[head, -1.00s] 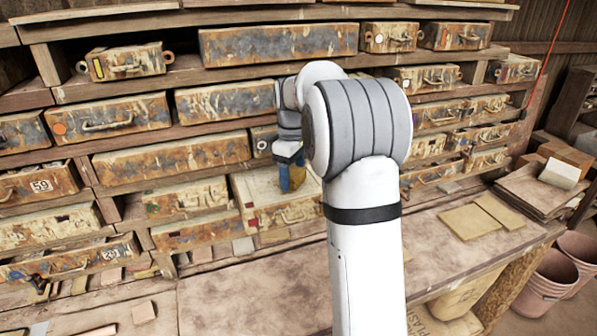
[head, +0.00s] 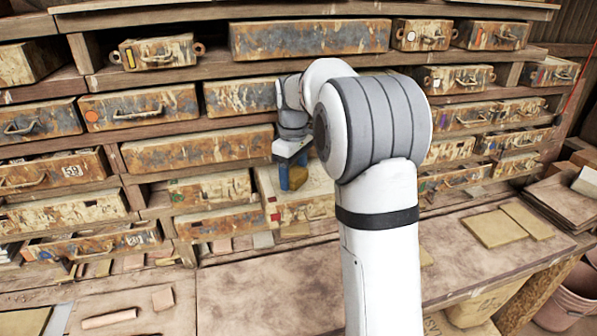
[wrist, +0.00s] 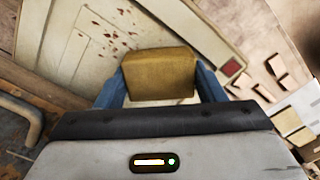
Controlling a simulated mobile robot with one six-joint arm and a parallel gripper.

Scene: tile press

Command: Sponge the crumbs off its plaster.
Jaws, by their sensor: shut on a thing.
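My gripper (wrist: 160,85) is shut on a yellow-brown sponge (wrist: 160,75), with a blue finger on each side of it. In the head view my gripper (head: 292,172) is small and partly hidden by my arm, with the sponge (head: 298,178) between its fingers. Beneath it a mould with a pale plaster top (head: 266,182) sticks out from the shelf. In the wrist view the plaster (wrist: 60,60) has raised lines, and dark red crumbs (wrist: 122,36) are scattered near the top, above and left of the sponge. I cannot tell whether the sponge touches the plaster.
Rusty, paint-worn moulds with handles (head: 197,152) fill the shelves around it. A wooden bench (head: 260,290) below has bare room in the middle. Flat tan tiles (head: 493,228) lie at right. Small clay pieces (head: 163,298) lie at left.

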